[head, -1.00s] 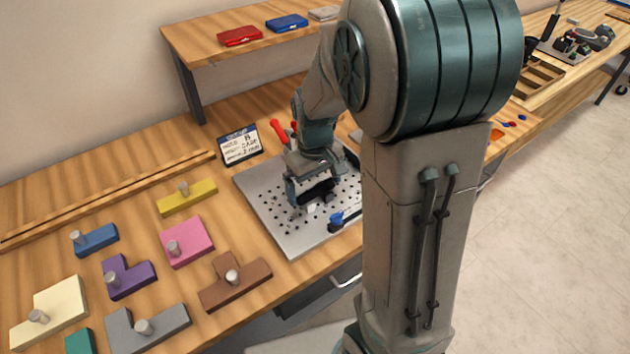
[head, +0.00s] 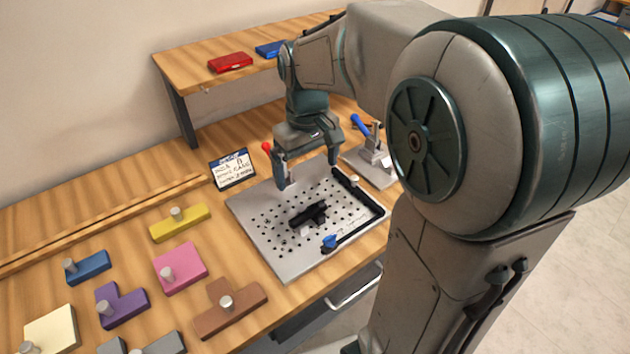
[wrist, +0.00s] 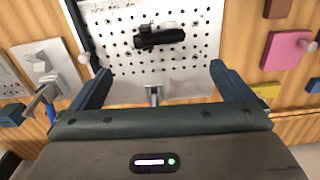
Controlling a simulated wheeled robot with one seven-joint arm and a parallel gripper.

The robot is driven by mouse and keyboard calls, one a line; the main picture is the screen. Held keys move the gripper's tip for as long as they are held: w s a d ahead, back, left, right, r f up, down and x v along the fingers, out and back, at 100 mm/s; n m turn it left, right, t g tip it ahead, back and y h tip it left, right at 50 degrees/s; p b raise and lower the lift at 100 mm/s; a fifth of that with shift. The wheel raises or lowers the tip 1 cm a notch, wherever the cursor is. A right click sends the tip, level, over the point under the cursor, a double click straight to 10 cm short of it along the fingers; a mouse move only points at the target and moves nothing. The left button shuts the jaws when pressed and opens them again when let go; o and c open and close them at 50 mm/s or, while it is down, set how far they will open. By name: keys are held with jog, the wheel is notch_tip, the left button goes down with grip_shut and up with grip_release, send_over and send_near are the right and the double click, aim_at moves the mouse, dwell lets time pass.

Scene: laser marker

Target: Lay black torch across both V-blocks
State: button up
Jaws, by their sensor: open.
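The black torch (head: 308,215) lies lengthwise over the middle of the perforated metal plate (head: 262,252). It also shows in the wrist view (wrist: 160,38), apart from my gripper. Dark and pale bits show at its underside, but the V-blocks are too small and covered to make out. I cannot tell whether it rests on both. My gripper (head: 310,170) is open and empty, above the back part of the plate, behind the torch. In the wrist view its two fingers (wrist: 160,70) stand wide apart with the torch beyond them.
A black rail with a blue clamp (head: 329,242) edges the plate's right side. A metal fixture with a blue handle (head: 372,150) stands behind right, a sign (head: 232,168) behind left. Colored knobbed blocks, such as the pink one (head: 180,268), lie left. A shelf (head: 185,62) stands at the back.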

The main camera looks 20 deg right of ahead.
jog(key=s+f+m+t, duration=0.1)
jog(key=s+m+t, duration=0.1)
jog(key=s, duration=1.1)
jog(key=shift+s+f+m+t, duration=0.2)
jog(key=shift+f+m+t, duration=0.2)
jog(key=shift+m, duration=0.2)
dwell(1.4)
